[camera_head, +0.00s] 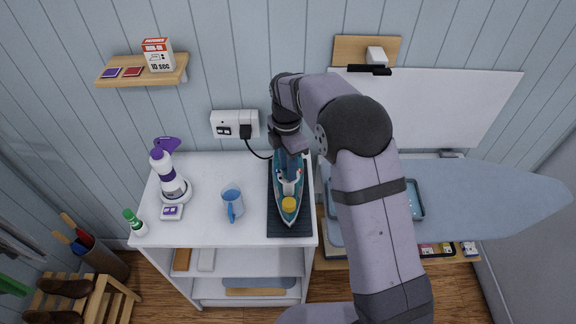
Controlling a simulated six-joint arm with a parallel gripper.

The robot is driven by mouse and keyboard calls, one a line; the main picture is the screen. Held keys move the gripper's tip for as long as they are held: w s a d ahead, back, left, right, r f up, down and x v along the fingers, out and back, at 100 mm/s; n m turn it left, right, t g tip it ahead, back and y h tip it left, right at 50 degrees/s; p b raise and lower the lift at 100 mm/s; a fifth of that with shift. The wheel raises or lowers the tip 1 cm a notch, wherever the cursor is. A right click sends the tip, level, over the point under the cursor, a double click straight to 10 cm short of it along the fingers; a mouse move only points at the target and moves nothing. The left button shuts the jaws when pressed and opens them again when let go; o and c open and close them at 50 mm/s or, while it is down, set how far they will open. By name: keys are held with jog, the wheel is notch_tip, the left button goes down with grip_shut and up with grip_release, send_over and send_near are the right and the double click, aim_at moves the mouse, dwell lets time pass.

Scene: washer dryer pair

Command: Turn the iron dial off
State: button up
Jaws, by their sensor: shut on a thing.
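A teal and white iron (288,190) lies on a dark ribbed mat (290,228) at the right side of the white cabinet top. A round yellow part shows on the iron at its near end; I cannot tell from this view whether it is the dial. My gripper (293,147) reaches down over the iron's far end, by the wall. It is shut on a part of the iron there. The fingertips and the part between them are mostly hidden by the gripper's body, so the dial's setting cannot be read.
A wall socket (235,124) with a plugged cord is behind. An ironing board (490,200) lies right of my arm.

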dwell(0.4)
jog(key=o, duration=1.1)
jog(key=shift+r, duration=0.15)
jog(key=shift+w+r+b, duration=0.1)
jog(key=shift+r+b, duration=1.2)
jog(key=shift+r, duration=2.25)
jog(key=s+d+f+m, duration=0.2)
jog(key=s+d+m, duration=0.2)
jog(key=s+m, duration=0.3)
jog(key=s+d+f+m, duration=0.3)
jog(key=s+d+m, duration=0.2)
jog(key=s+m, duration=0.3)
jog(key=s+d+f+m, duration=0.3)
jog(key=s+d+m, duration=0.1)
jog(key=s+m, duration=0.4)
jog(key=shift+s+d, duration=0.2)
jog(key=shift+s, duration=0.35)
jog(key=shift+s+d, duration=0.15)
jog(key=shift+s, duration=0.35)
